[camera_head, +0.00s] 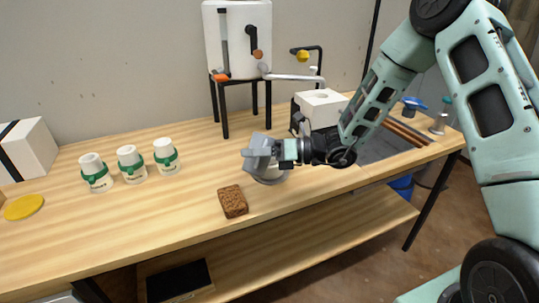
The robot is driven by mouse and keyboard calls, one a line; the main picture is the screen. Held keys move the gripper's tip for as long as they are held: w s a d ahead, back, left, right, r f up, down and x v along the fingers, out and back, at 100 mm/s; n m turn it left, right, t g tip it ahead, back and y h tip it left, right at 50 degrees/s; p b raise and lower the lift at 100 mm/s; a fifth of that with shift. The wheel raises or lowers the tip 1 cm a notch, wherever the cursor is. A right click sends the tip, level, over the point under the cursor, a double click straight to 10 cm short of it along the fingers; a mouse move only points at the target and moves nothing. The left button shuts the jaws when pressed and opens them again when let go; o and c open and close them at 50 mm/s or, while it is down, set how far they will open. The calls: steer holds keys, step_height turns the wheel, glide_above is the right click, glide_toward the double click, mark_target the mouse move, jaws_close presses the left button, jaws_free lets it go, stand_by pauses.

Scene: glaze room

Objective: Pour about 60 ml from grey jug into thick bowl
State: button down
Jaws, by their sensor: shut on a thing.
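My gripper (283,150) is above the middle of the wooden table and is shut on the grey jug (257,146). The jug looks tilted towards the left, but it is small in the picture and its spout and contents cannot be made out. A pale grey round thing, likely the thick bowl (269,180), shows directly below the jug on the table. The jug and my gripper hide most of it, so its inside and any liquid in it are not visible.
A brown sponge (232,202) lies in front of the bowl. Several white bottles with green bands (131,164) stand to the left. A white tank on a black stand (238,40) and a white box (321,106) are behind.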

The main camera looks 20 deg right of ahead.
steer(key=shift+r, duration=0.1)
stand_by(0.7)
steer(key=shift+s+a+f+n+h+b, duration=0.4)
steer(key=shift+a+f+n+b, duration=0.2)
steer(key=shift+f+n, duration=0.1)
steer(key=a+f+n+h+b, duration=0.1)
steer(key=b, duration=0.2)
steer(key=s+a+f+n+h+b, duration=0.1)
steer(key=f+n+b, duration=0.1)
steer(key=b, duration=0.1)
steer(key=shift+s+a+f, duration=0.15)
steer(key=shift+s+a, duration=0.05)
steer(key=shift+a, duration=0.15)
steer(key=shift+a+f+n+t+h+b, duration=0.15)
steer(key=shift+f+n+t+h+b, duration=0.25)
steer(key=shift+b, duration=0.8)
steer(key=shift+a+f+h+b, duration=0.2)
steer(key=shift+h+b, duration=0.1)
steer(key=shift+b, duration=0.45)
